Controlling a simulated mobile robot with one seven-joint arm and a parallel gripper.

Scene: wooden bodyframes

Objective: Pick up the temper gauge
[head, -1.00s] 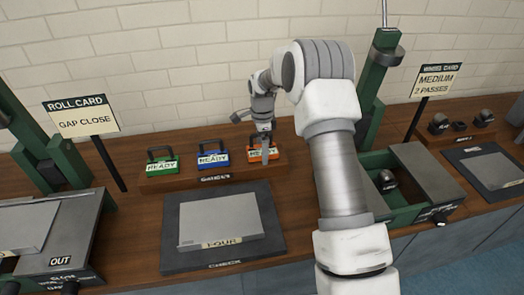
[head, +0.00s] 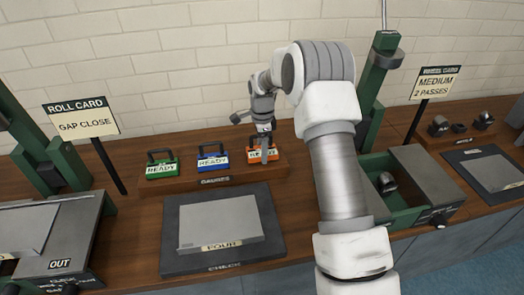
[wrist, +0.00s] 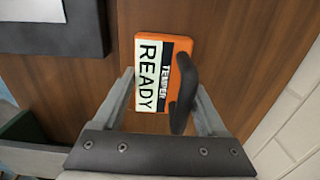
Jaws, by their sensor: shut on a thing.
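The temper gauge (wrist: 165,72) is an orange block with a black handle (wrist: 184,92) and a pale label reading TEMPER READY. In the wrist view it lies between the two grey fingers of my gripper (wrist: 162,92), which is shut on it. In the head view the orange gauge (head: 257,155) is at the right end of the gauge stand (head: 215,180), partly hidden by my gripper (head: 264,147). I cannot tell whether it touches the stand.
A green gauge (head: 162,167) and a blue gauge (head: 213,160) stand to the left on the same stand. A dark check plate (head: 180,263) with a grey sheet (head: 220,222) lies in front. A green post (head: 375,85) rises to the right of my arm.

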